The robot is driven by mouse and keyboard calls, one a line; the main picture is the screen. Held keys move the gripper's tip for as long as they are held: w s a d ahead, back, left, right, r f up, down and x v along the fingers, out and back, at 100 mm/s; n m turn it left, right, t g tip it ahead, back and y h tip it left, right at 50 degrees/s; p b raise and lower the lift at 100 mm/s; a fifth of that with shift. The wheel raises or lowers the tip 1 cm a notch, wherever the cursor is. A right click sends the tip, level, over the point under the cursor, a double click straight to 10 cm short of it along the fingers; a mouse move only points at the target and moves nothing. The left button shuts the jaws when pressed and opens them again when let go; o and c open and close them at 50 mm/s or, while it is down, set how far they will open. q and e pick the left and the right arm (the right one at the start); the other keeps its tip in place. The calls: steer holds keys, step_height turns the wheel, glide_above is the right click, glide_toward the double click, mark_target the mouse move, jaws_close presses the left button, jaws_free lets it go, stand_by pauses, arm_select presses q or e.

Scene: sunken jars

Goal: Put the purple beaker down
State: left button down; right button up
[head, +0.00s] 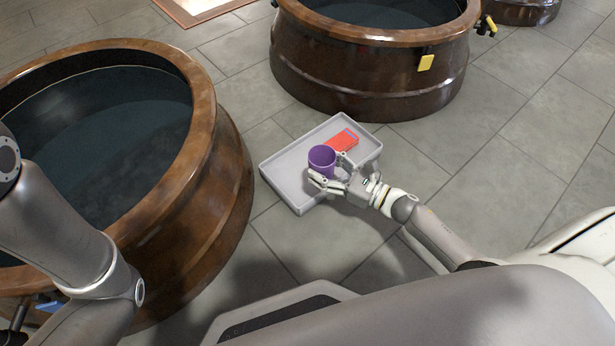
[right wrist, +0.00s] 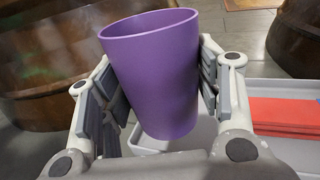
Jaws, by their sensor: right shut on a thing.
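The purple beaker (head: 321,160) is held upright in my right gripper (head: 332,175), over the grey tray in the head view. In the right wrist view, the purple beaker (right wrist: 155,75) stands between the two fingers of my right gripper (right wrist: 160,85), which press on its sides, and it looks tilted there. Whether its base touches the tray cannot be told.
The grey tray (head: 285,185) lies on the tiled floor and holds a red box (head: 342,141). Large brown jars with dark contents stand at the left (head: 205,190) and at the back (head: 365,85). A yellow tag (head: 426,62) is on the back jar. Floor right of the tray is clear.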

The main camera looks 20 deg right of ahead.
steer(key=w+a+f+b, duration=0.1)
steer(key=w+f, duration=0.1)
steer(key=w+f+b, duration=0.2)
steer(key=w+a+f+b, duration=0.1)
steer(key=w+f+b, duration=0.1)
steer(key=shift+a+f, duration=0.3)
steer(key=shift+a, duration=0.05)
step_height(320, 180, down, 3)
steer(key=b, duration=0.3)
steer(key=shift+w+f+b, duration=0.1)
steer(key=shift+w+b, duration=0.05)
steer(key=shift+b, duration=0.2)
steer(key=shift+f, duration=0.2)
steer(key=o, duration=1.2)
